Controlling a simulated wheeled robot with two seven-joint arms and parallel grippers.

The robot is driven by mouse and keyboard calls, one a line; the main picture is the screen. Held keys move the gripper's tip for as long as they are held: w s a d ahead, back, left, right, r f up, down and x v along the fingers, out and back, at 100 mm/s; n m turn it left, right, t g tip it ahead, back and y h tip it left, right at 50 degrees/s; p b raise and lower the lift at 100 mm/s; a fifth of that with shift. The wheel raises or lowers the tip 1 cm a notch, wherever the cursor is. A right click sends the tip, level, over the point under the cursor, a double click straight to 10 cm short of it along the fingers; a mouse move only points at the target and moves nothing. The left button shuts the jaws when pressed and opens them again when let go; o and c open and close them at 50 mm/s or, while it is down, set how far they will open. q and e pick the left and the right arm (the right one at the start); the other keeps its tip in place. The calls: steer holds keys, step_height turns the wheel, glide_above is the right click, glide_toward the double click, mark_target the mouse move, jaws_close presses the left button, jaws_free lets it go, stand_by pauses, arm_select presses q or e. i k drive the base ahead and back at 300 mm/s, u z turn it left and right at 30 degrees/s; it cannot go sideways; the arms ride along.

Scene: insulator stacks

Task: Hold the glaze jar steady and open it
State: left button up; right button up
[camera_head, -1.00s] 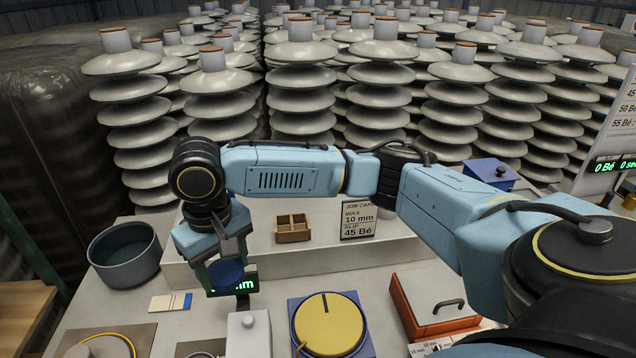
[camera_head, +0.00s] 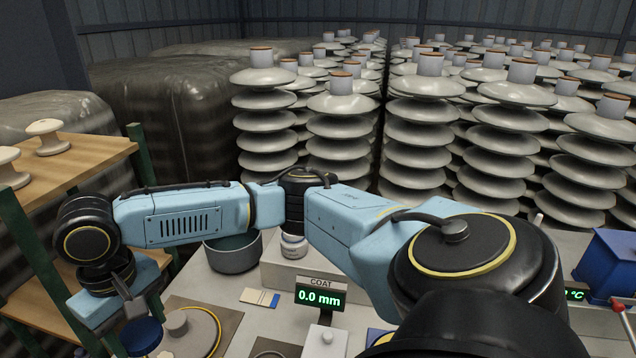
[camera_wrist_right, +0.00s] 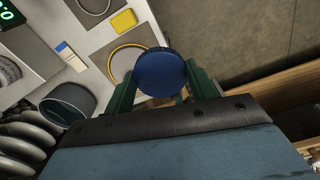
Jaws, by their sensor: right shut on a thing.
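My right gripper (camera_head: 128,322) reaches across to the far left of the head view. It is shut on a round blue lid (camera_head: 142,336), held beyond the bench's left part, near the wooden shelf. The lid also shows between the green fingers in the right wrist view (camera_wrist_right: 161,72). A small white jar with a printed label (camera_head: 293,247) stands upright on the raised step, partly behind my right arm. I cannot tell whether its mouth is open. My left gripper is not in view.
A grey bowl (camera_head: 232,255) stands left of the jar. A display reading 0.0 mm (camera_head: 320,297) stands in front. A yellow ring on a mat (camera_head: 212,322) and a white box (camera_head: 325,342) are nearer. A wooden shelf (camera_head: 90,150) borders the left; insulator stacks fill the back.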

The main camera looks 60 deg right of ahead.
mark_target(292, 246)
steer(key=k, duration=0.9)
steer(key=z, duration=1.75)
steer(key=i, duration=1)
steer(key=u, duration=0.05)
